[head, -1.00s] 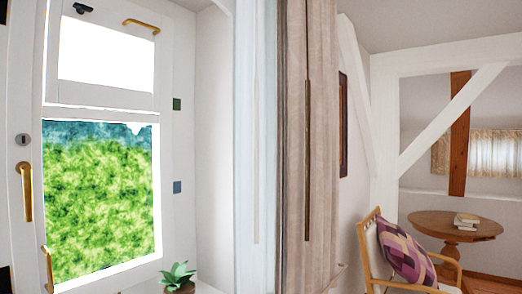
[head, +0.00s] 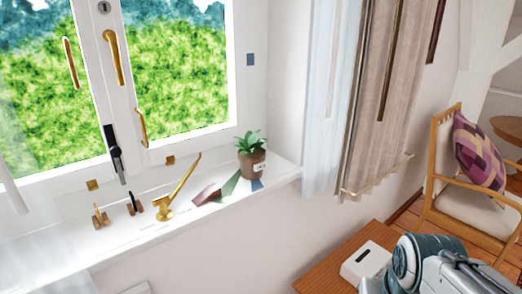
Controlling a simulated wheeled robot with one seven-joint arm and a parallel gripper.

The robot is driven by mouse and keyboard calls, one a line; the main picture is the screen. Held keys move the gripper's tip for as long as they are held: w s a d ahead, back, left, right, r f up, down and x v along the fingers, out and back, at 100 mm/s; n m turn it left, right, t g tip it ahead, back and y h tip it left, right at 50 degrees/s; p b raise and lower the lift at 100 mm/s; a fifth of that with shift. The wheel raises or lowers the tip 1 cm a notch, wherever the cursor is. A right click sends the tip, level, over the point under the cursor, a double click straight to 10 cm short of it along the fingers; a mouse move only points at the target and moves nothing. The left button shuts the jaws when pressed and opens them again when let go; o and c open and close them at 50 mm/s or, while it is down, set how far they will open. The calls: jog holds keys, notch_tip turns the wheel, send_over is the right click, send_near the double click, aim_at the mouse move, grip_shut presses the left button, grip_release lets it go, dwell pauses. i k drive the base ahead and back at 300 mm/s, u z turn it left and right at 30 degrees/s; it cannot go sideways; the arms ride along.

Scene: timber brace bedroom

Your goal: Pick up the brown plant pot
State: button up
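The brown plant pot (head: 252,164) stands upright on the white windowsill (head: 222,209), near its right end. A green leafy plant (head: 250,142) grows from it, and a small pale label shows on its front. Part of my arm shows at the bottom right, well apart from the pot. My gripper is not visible in the head view.
A brass lever-like piece (head: 178,191) and several small brass and black fittings lie on the sill left of the pot. Curtains (head: 385,95) hang to the right. A wooden table (head: 345,262) bears a white box (head: 368,262). A chair (head: 470,200) stands at right.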

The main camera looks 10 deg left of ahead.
aim_at(250, 155)
jog(key=u, duration=0.8)
jog(key=i, duration=1.1)
jog(key=z, duration=0.1)
